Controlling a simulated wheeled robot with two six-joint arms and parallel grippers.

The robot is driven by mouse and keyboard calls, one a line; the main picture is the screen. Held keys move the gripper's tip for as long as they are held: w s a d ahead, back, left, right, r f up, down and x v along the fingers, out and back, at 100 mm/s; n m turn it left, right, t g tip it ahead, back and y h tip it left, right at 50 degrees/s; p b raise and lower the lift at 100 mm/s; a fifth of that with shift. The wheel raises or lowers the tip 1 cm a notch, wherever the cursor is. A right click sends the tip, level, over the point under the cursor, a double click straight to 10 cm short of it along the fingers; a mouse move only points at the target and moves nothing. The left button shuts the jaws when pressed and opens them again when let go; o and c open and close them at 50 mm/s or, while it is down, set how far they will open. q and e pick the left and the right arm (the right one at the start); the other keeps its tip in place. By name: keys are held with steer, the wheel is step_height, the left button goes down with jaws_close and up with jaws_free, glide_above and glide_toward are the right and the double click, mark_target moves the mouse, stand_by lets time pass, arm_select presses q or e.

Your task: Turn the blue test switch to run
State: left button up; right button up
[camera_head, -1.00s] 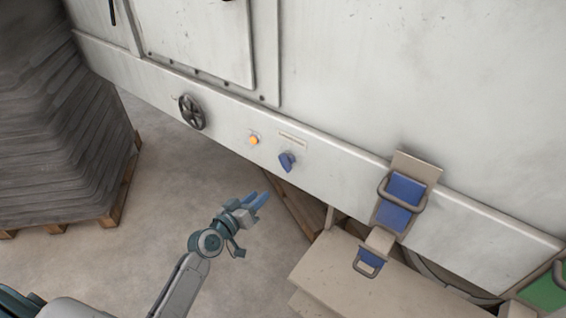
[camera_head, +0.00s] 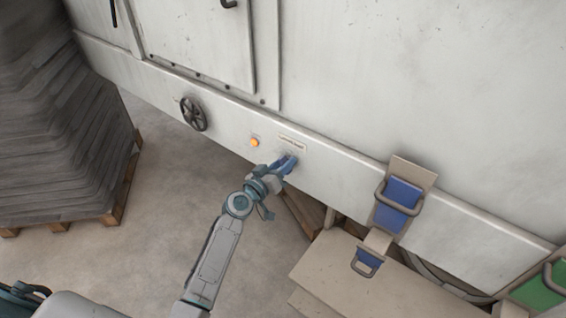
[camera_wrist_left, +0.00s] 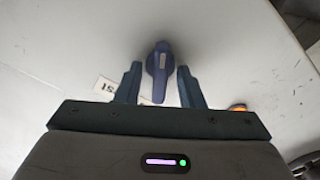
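The blue test switch (camera_wrist_left: 159,68) is a small blue knob on the pale machine panel. In the left wrist view it lies between the two fingers of my left gripper (camera_wrist_left: 156,88), with a gap showing on each side. In the head view my left gripper (camera_head: 284,164) is at the switch and hides most of it. The left gripper is open around the knob, its fingertips close to the panel. A small label plate (camera_head: 292,142) is just above the switch; it also shows in the left wrist view (camera_wrist_left: 106,87). My right gripper is not in view.
An orange lit button (camera_head: 255,142) is left of the switch, and a black handwheel (camera_head: 193,113) is farther left. Blue-faced brackets with handles (camera_head: 399,196) stick out at right. A stack of grey sheets (camera_head: 55,130) stands on a pallet at left.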

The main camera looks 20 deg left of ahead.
arm_select(q)
steer(key=c, duration=0.6)
steer(key=shift+n, duration=0.3)
steer(key=shift+w+f+n, duration=0.1)
steer(key=shift+n, duration=1.1)
steer(key=n, duration=0.2)
steer(key=shift+a+n+b, duration=0.1)
steer(key=shift+n+b, duration=0.2)
steer(key=shift+n, duration=0.1)
steer(key=n, duration=0.6)
steer(key=shift+f+p, duration=0.2)
steer(key=shift+p, duration=0.1)
